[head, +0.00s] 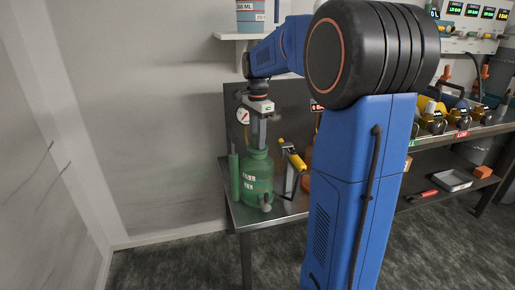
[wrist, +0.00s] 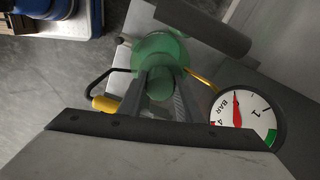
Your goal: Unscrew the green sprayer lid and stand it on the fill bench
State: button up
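The green sprayer (head: 259,182) stands upright at the left end of the metal bench (head: 240,216), with white label text on its front. My gripper (head: 257,142) points straight down over it, fingers at its top. In the wrist view the two dark fingers of my gripper (wrist: 160,88) straddle the round dark green lid (wrist: 159,86), with the sprayer's lighter green shoulder (wrist: 160,48) beyond. The lid nearly fills the gap, but I cannot tell whether the fingers press on it. The lid is mostly hidden in the head view.
A dark green cylinder (head: 234,176) stands close left of the sprayer. A yellow-handled metal stand (head: 291,166) is close on its right. A pressure gauge (head: 243,116) is behind, and it also shows in the wrist view (wrist: 243,112). A shelf (head: 238,36) hangs above.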

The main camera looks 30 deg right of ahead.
jog(key=n, duration=1.5)
jog(key=shift+n, duration=0.3)
jog(key=n, duration=0.4)
jog(key=shift+n, duration=0.4)
jog(key=o, duration=1.2)
jog(key=shift+n, duration=0.3)
